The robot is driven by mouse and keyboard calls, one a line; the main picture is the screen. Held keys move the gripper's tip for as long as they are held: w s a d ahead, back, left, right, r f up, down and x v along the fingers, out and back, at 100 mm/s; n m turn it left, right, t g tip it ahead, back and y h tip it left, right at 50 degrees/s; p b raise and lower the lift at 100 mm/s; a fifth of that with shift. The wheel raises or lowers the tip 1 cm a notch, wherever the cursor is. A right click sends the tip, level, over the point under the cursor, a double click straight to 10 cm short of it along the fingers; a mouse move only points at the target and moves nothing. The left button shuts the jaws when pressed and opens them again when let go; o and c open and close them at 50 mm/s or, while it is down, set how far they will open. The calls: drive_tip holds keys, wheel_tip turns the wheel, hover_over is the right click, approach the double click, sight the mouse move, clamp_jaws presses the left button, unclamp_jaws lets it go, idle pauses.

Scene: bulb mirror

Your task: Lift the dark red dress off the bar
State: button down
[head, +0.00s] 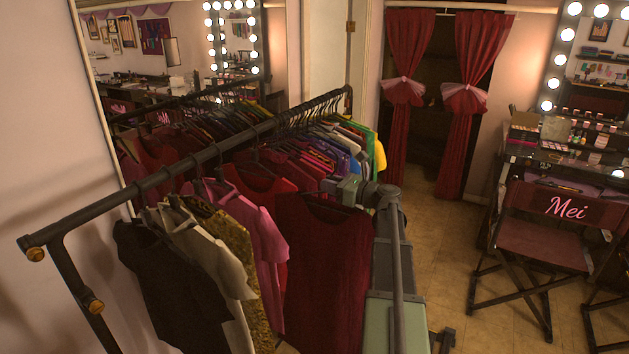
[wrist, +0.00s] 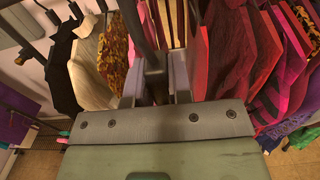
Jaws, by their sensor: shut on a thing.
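The dark red dress (head: 328,275) hangs upright on a dark hanger in the middle of the head view. Its shoulders sit well below and to the right of the black bar (head: 205,155), on my side of the rack. My gripper (head: 345,187) is at the top of the dress, shut on its hanger. In the wrist view my gripper (wrist: 155,88) closes around a dark upright piece. The hanger's hook is hidden, so I cannot tell whether it touches the bar. I cannot pick out the dress for certain in the wrist view.
A black top (head: 175,290), a cream one, a gold one and a pink dress (head: 258,225) hang close on the left. Packed clothes (head: 320,150) fill the far end. A chair marked Mei (head: 545,245) stands right. Floor (head: 440,240) beyond my arm is clear.

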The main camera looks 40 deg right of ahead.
drive_tip(key=v, duration=2.4)
